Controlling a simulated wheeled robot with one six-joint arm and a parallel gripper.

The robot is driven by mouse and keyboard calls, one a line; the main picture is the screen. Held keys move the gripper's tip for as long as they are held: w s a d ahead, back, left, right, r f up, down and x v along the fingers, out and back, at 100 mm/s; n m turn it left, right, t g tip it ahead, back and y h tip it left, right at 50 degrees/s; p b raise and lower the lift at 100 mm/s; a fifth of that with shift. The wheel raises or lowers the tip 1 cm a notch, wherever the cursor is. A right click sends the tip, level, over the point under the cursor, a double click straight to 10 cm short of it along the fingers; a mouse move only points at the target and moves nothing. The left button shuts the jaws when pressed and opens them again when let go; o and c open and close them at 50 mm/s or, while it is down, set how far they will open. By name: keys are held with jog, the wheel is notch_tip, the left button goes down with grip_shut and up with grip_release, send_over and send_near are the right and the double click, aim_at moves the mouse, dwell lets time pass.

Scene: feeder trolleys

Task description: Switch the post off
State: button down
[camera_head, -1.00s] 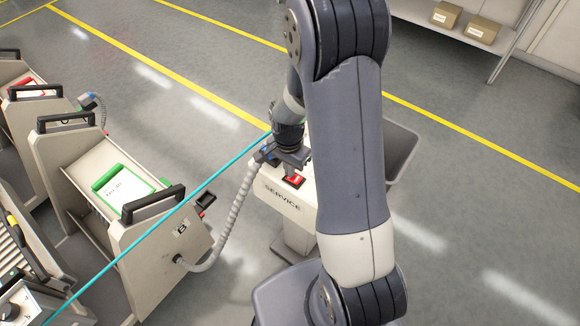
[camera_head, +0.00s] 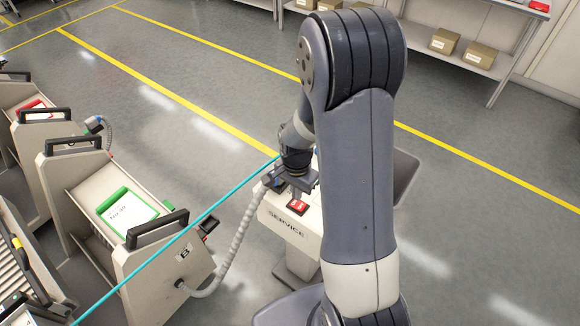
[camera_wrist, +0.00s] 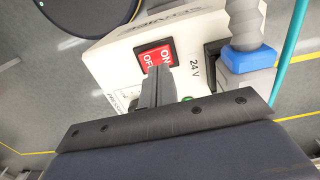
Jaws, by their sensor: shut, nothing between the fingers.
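The post is a cream service post (camera_head: 287,226) marked SERVICE, right of the trolleys in the head view. On its top is a red rocker switch (camera_head: 297,205) with white marks; in the wrist view the switch (camera_wrist: 154,57) reads ON at right and OFF at left. I cannot tell which side is pressed in. My gripper (camera_wrist: 158,72) is shut and empty, its fingertips at the near edge of the switch; contact is unclear. The head view shows my gripper (camera_head: 298,186) just behind the switch. A small green spot (camera_wrist: 187,99) shows beside the fingers, partly hidden.
A blue plug (camera_wrist: 247,62) on a grey hose sits beside the 24 V label. The hose (camera_head: 236,240) runs to trolley B (camera_head: 168,276), which carries a green-framed card. A cyan line (camera_head: 185,232) crosses the view. Shelves with boxes (camera_head: 462,50) stand behind; open floor lies between.

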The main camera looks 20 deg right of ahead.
notch_tip(320, 180, up, 12)
jog(key=w+a, duration=0.1)
jog(key=shift+w+a+f+b, duration=0.2)
jog(key=shift+w+f+b, duration=0.1)
jog(key=shift+w, duration=0.1)
send_over(294, 202)
jog(key=f, duration=0.6)
jog(key=f+p, duration=0.1)
jog(key=f, duration=0.3)
jog(key=shift+s+d+f, duration=0.1)
jog(key=shift+s+d, duration=0.05)
jog(key=shift+s, duration=0.1)
jog(key=shift+w+b, duration=0.3)
jog(key=shift+b, duration=0.6)
jog(key=shift+r+t+b, duration=0.25)
jog(key=shift+t+b, duration=0.05)
jog(key=shift+b, duration=0.95)
notch_tip(294, 202, up, 4)
jog(key=shift+r+p, duration=0.25)
jog(key=shift+p, duration=0.05)
